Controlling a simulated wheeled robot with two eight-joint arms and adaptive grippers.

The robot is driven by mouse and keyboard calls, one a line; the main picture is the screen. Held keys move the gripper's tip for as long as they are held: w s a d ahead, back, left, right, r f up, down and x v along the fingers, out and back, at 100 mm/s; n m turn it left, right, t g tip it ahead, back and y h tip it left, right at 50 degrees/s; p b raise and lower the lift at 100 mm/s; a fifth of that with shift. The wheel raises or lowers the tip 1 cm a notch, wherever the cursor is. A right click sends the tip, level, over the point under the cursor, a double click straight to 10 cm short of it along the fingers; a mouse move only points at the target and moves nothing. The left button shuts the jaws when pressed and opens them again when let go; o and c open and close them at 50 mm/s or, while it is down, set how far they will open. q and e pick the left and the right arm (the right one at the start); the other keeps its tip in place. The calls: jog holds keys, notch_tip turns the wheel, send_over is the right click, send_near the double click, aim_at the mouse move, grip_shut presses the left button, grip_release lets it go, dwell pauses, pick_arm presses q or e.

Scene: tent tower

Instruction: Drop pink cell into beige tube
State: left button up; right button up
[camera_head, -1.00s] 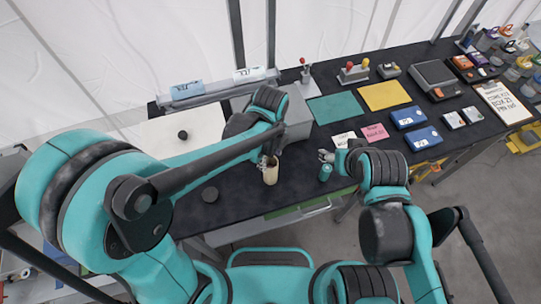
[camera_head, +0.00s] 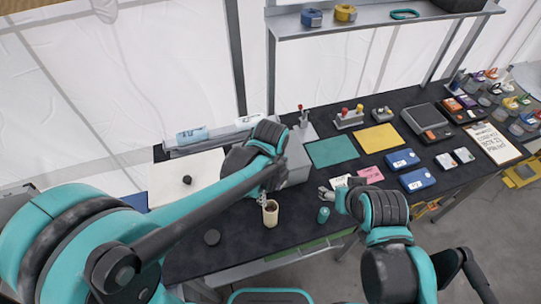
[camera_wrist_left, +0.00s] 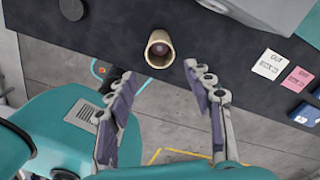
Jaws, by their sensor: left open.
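The beige tube (camera_head: 270,218) stands upright near the front edge of the black table, and it also shows in the left wrist view (camera_wrist_left: 150,58). A dark, slightly pinkish round shape is inside its mouth; I cannot tell for sure whether it is the pink cell. No pink cell shows elsewhere. My left gripper (camera_head: 262,197) is just behind the tube's rim. In the left wrist view the left gripper (camera_wrist_left: 158,73) is open and empty, its fingertips apart on either side near the tube. My right gripper (camera_head: 324,193) is small and its jaws are unclear.
A teal cylinder (camera_head: 323,215) stands right of the tube, near my right gripper. A dark disc (camera_head: 212,237) lies to the left. A grey box (camera_head: 298,168) is behind my left gripper. Paper cards (camera_head: 370,174) and blue boxes (camera_head: 417,179) lie to the right.

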pick_arm(q)
jog(key=s+a+f+n+t+b, duration=0.2)
jog(key=a+n+b, duration=0.6)
jog(key=n, duration=0.4)
jog(key=s+a+f+n+t+b, duration=0.3)
jog(key=a+n+b, duration=0.4)
jog(key=n, duration=0.6)
jog(key=a+f+t, duration=0.1)
jog(key=a+t, duration=0.1)
jog(key=shift+a+f+n+b, duration=0.3)
jog(key=shift+a+b, duration=0.1)
